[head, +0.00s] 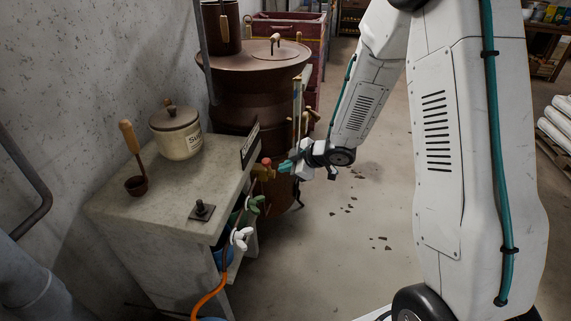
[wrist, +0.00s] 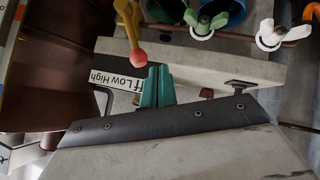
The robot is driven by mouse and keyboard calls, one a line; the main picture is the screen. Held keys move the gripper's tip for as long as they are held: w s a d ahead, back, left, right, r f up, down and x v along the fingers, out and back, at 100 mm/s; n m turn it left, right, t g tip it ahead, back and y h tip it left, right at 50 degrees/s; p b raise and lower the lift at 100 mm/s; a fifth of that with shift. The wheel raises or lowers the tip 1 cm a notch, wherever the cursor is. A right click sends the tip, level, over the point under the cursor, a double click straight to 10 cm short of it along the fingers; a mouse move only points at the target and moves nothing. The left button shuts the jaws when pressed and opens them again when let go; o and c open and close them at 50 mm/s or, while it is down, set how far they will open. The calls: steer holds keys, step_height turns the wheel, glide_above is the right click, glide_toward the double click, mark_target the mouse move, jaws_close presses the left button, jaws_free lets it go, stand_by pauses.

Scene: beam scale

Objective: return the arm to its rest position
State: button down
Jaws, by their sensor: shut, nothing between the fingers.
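The red ball (wrist: 137,58) is just beside the fingertips there, with a small gap in the picture. My white arm (head: 375,80) reaches down from the upper right.
The counter (head: 170,215) holds a lidded pot (head: 177,135), a ladle (head: 133,150) and a sign (head: 249,144), reading "Low High" in the wrist view. Green (head: 254,204) and white (head: 241,238) valve handles stick out below. A large brown vessel (head: 255,85) stands behind. Floor at right is mostly clear.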

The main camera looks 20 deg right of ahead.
steer(key=s+d+f+m+g+h, duration=0.25)
steer(key=d+m+h, duration=0.2)
steer(key=d, duration=0.35)
steer(key=s+d+r+m+g+h, duration=0.2)
steer(key=s+d+r+m+h, duration=0.25)
steer(key=s+r, duration=0.35)
steer(key=s+a+r+m+g+y, duration=0.1)
steer(key=s+a+r, duration=0.3)
steer(key=s+r, duration=0.5)
steer(key=s+a+r+m+g+y, duration=0.1)
steer(key=s+a+r+m, duration=0.2)
steer(key=s+r, duration=0.6)
steer(key=s+a, duration=0.2)
steer(key=s, duration=0.6)
steer(key=shift+m+y, duration=0.3)
steer(key=shift+y, duration=0.1)
steer(key=shift+a, duration=0.1)
